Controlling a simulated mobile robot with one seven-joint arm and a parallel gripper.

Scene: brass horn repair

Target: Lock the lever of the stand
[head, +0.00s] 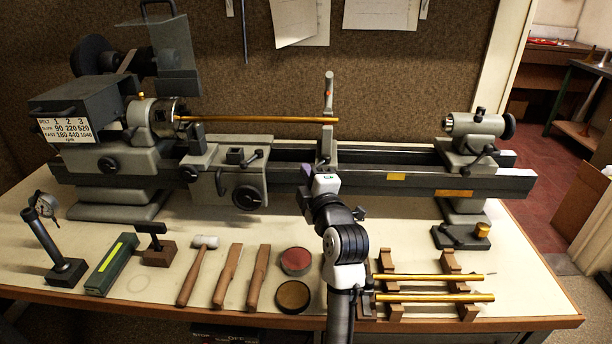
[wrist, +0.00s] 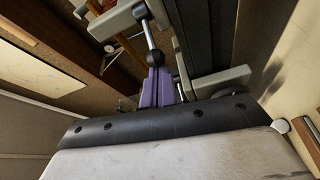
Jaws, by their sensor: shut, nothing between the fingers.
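The grey upright stand (head: 328,108) sits on the lathe bed, with the brass tube (head: 260,119) running to its upper part. In the wrist view, a lever (wrist: 149,35) with a bright rod and dark ball knob (wrist: 155,57) comes from a grey block (wrist: 118,20), apparently part of the stand. My gripper (head: 306,172) is in front of the stand's foot. Its purple fingers (wrist: 156,88) are shut and empty, with their tips close to the knob. I cannot tell whether they touch it. In the head view my arm hides the lever.
The lathe carriage (head: 232,172) is left of my gripper and the tailstock (head: 474,135) is at the right.

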